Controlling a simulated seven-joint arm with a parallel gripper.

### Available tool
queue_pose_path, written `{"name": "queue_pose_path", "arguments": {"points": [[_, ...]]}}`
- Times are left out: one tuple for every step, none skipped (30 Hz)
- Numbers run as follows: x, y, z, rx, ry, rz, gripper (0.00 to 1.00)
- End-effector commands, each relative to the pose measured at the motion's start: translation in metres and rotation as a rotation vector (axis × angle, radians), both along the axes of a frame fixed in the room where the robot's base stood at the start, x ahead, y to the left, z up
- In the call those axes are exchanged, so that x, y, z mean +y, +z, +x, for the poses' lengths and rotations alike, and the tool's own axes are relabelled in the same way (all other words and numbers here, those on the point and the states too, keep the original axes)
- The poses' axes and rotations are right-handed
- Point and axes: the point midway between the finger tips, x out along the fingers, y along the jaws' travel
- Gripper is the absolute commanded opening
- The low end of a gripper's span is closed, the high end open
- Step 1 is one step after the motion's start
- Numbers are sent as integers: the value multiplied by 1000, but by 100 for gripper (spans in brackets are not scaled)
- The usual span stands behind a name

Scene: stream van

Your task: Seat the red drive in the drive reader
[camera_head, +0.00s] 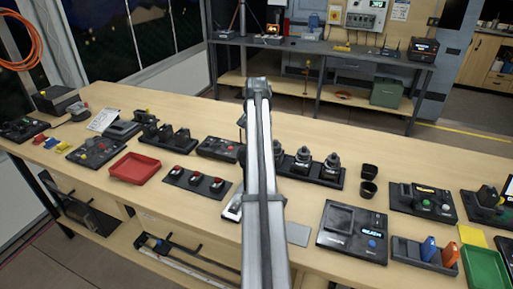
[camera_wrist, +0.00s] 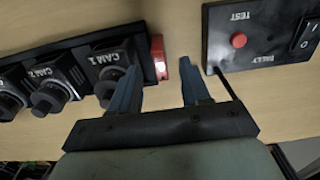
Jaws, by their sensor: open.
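In the wrist view, the camera rack (camera_wrist: 70,52) is left of my gripper and a black TALLY panel (camera_wrist: 262,25) with a red button is to the right.

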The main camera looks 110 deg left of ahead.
Motion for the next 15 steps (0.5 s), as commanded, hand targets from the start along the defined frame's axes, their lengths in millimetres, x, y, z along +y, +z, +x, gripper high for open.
{"name": "queue_pose_path", "arguments": {"points": [[1, 12, 0, 1, 0, 2, 47], [1, 18, 0, 1, 0, 2, 47], [1, 26, 0, 1, 0, 1, 47], [1, 31, 0, 1, 0, 1, 47], [1, 36, 0, 1, 0, 1, 47], [1, 43, 0, 1, 0, 2, 47], [1, 48, 0, 1, 0, 2, 47], [1, 53, 0, 1, 0, 1, 47], [1, 59, 0, 0, 0, 1, 47], [1, 62, 0, 0, 0, 1, 47], [1, 66, 0, 0, 0, 1, 47], [1, 70, 0, 0, 0, 1, 47], [1, 73, 0, 0, 0, 1, 47], [1, 75, 0, 0, 0, 1, 47], [0, 78, 0, 0, 0, 1, 47]]}}
